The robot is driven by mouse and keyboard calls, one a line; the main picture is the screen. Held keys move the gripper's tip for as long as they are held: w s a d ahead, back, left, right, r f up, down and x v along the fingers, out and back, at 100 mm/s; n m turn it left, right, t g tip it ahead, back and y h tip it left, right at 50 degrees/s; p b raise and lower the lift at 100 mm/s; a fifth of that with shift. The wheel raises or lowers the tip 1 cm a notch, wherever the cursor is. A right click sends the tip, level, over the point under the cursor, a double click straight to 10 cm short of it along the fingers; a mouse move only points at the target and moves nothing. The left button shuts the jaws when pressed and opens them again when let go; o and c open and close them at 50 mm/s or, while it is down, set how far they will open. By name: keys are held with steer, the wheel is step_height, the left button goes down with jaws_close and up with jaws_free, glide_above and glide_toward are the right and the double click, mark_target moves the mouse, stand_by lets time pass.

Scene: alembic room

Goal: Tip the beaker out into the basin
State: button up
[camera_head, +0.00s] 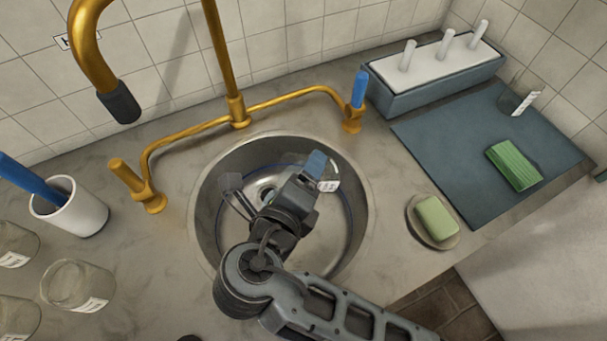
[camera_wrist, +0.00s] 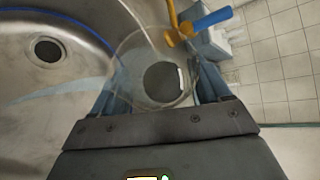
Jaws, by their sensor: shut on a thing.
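My gripper (camera_head: 273,176) is over the round steel basin (camera_head: 207,203), with its fingers spread around a clear glass beaker. In the wrist view the beaker (camera_wrist: 130,58) sits between the two blue-grey fingers of my gripper (camera_wrist: 160,84), and a dark grey round patch shows through the glass. In the head view the beaker is hard to make out against the steel; its white label (camera_head: 329,186) shows beside the right finger. The beaker looks tilted, but I cannot tell how far or whether anything is in it. The basin's drain also shows in the wrist view (camera_wrist: 47,49).
A gold tap (camera_head: 238,110) with a blue handle (camera_head: 360,88) stands behind the basin. A soap dish (camera_head: 416,226), a blue mat (camera_head: 440,150) and a rack (camera_head: 420,92) are right. A white cup (camera_head: 78,218) and several glass jars (camera_head: 72,284) are left.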

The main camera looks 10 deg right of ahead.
steer(key=shift+f, duration=0.1)
steer(key=shift+n+h, duration=0.3)
steer(key=shift+h, duration=0.1)
steer(key=shift+t, duration=0.3)
steer(key=shift+n+h, duration=0.3)
steer(key=shift+h, duration=0.1)
steer(key=shift+f+t, duration=0.1)
steer(key=shift+t, duration=0.2)
steer(key=shift+a+f+n+t+h, duration=0.15)
steer(key=shift+f+n+t+h, duration=0.15)
steer(key=shift+n+h, duration=0.2)
steer(key=shift+a+f+n+t+h, duration=0.1)
steer(key=shift+f+n+t+h, duration=0.1)
steer(key=shift+n+t+h, duration=0.3)
